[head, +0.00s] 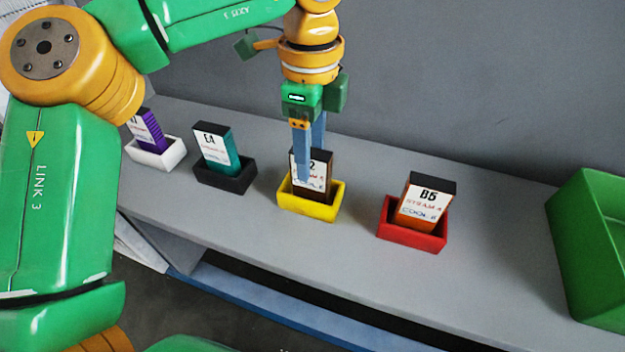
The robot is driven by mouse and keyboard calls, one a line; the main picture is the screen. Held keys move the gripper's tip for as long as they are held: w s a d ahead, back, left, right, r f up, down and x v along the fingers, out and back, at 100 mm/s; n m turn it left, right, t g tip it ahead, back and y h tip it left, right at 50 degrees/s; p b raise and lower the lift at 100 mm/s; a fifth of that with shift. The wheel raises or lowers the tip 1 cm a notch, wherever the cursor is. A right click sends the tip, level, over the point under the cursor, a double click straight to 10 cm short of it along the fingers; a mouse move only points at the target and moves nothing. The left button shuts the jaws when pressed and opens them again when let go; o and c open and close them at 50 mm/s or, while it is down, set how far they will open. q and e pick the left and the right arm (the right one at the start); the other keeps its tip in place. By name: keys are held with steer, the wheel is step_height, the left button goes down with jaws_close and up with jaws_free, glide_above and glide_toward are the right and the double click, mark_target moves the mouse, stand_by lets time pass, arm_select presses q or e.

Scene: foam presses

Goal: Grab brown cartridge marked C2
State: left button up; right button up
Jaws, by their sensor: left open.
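The brown cartridge (326,172) stands in a yellow holder (312,207) on the grey shelf. Its white label is partly hidden by a finger; a "2" and some red and blue print show. My left gripper (308,165) points down at the cartridge from above, its blue fingers open. One finger is in front of the label and the other is behind the cartridge's top. Whether the fingers touch it I cannot tell. My right gripper is not in view.
To the left stand a teal cartridge E4 (230,160) in a black holder and a purple cartridge (151,131) in a white holder. To the right, cartridge B5 (424,204) leans in a red holder (412,236). A green bin (590,250) is at the far right.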

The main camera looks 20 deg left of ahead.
arm_select(q)
steer(key=f, duration=0.2)
steer(key=shift+s+f, duration=0.25)
steer(key=shift+f, duration=0.1)
steer(key=shift+w+f, duration=0.2)
steer(key=shift+f, duration=0.05)
jaws_close()
steer(key=shift+r, duration=0.15)
